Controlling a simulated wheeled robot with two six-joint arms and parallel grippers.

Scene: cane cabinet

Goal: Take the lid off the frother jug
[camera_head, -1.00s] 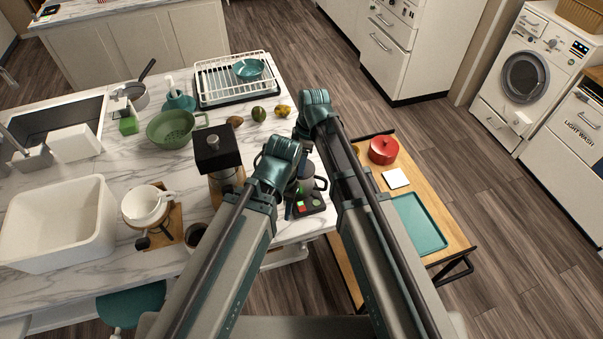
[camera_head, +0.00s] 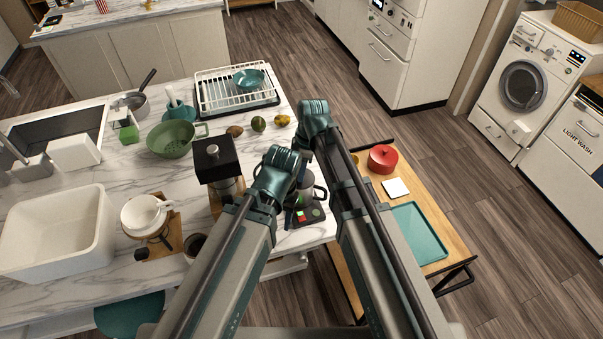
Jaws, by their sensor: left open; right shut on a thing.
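The dark grey frother jug (camera_head: 307,191) stands on its black base (camera_head: 307,216), which has red and green buttons, at the right end of the marble counter. My arms and hands hide most of it. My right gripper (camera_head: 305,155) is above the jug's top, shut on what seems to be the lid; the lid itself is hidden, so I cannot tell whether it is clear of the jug. My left gripper (camera_head: 291,181) is open at the jug's left side, its fingertips largely hidden. I cannot tell whether it touches the jug.
A black-topped coffee machine (camera_head: 215,160) stands close left of my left gripper. Avocados and a lemon (camera_head: 282,120) lie behind. The wooden side table right of the counter holds a red pot (camera_head: 383,158), a white square (camera_head: 396,188) and a teal tray (camera_head: 416,231).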

